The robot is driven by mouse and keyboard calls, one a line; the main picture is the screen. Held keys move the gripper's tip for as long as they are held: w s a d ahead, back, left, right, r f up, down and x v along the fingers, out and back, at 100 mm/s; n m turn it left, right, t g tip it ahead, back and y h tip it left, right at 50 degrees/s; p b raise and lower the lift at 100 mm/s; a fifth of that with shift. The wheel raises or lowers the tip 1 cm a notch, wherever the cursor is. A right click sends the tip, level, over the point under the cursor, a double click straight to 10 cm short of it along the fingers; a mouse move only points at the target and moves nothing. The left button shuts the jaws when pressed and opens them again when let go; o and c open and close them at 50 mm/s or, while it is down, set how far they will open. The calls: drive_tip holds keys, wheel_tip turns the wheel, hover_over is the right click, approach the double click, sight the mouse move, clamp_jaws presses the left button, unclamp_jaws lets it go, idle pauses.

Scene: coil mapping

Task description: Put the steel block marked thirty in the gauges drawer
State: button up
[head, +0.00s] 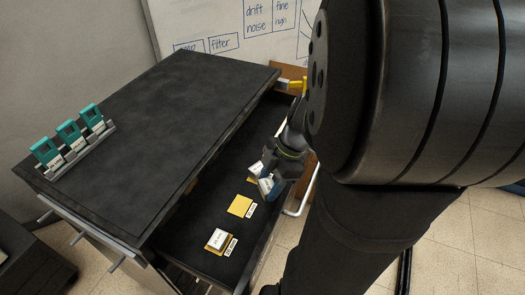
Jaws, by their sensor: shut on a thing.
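The open drawer (194,250) has a dark lining with yellow squares in it. My gripper (268,181) is low over the far part of the drawer, shut on a small steel block (265,187). The mark on this block is too small to read, and the fingers partly hide it. I cannot tell whether the block touches the drawer floor. A white-faced piece (255,168) shows just beside the gripper. The middle yellow square (240,206) is bare, with a small label beside it. A white-topped block (218,239) sits on the nearest yellow square.
The dark cabinet top (170,110) is mostly clear. A rack (78,156) with three teal-topped pieces stands at its left edge. Bar handles stick out at the cabinet's lower left. A whiteboard (240,25) stands behind. My arm covers the right side of the view.

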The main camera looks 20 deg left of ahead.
drive_tip(key=a+f, duration=0.1)
drive_tip(key=a, duration=0.1)
drive_tip(key=s+a+f, duration=0.1)
drive_tip(key=a+f, duration=0.1)
drive_tip(key=a, duration=0.1)
drive_tip(key=a+f, duration=0.1)
drive_tip(key=a, duration=0.1)
drive_tip(key=shift+s+a+f, duration=0.25)
drive_tip(key=shift+s, duration=0.15)
drive_tip(key=shift+f, duration=2.05)
drive_tip(key=shift+f, duration=0.1)
drive_tip(key=o, duration=1.1)
drive_tip(key=shift+c, duration=0.2)
drive_tip(key=v, duration=1.2)
